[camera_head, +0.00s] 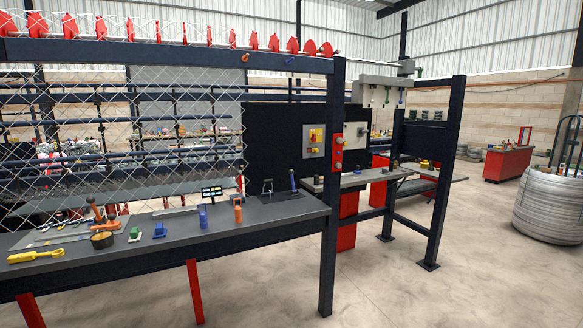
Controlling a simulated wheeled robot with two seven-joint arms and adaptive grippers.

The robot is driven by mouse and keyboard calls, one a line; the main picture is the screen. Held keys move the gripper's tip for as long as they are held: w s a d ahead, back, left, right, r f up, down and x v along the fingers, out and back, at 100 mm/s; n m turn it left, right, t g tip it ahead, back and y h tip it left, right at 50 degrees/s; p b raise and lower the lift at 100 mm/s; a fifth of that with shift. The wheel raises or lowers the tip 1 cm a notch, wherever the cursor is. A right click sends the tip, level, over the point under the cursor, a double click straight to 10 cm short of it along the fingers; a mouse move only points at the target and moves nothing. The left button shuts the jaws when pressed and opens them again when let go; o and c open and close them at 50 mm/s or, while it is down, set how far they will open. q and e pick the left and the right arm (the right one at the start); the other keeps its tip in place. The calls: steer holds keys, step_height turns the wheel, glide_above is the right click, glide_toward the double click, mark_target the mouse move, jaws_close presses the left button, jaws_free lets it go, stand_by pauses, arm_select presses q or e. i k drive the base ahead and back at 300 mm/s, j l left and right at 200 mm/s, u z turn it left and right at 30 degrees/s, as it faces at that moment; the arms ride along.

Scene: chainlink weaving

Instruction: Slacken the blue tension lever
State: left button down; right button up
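A blue upright handle (292,180), which looks like a lever, stands on a dark plate near the right end of the bench. A small blue knob or lever (290,60) also sits on the dark beam above, with an orange one (245,58) to its left. I cannot tell which blue part is the tension lever, or how tight it is set. Neither of my grippers is in view.
The dark bench (270,217) carries a blue cylinder (203,216), an orange cylinder (238,214), a yellow tool (36,256) and a dark round container (103,240). Chainlink mesh (190,130) hangs behind it. A dark post (330,230) stands at its right end. The floor in front is clear.

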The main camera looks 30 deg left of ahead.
mark_target(290, 171)
steer(key=i+j, duration=0.15)
steer(key=i, duration=0.45)
steer(key=i+j, duration=0.15)
steer(key=i, duration=0.4)
steer(key=i+j, duration=0.2)
steer(key=i, duration=0.4)
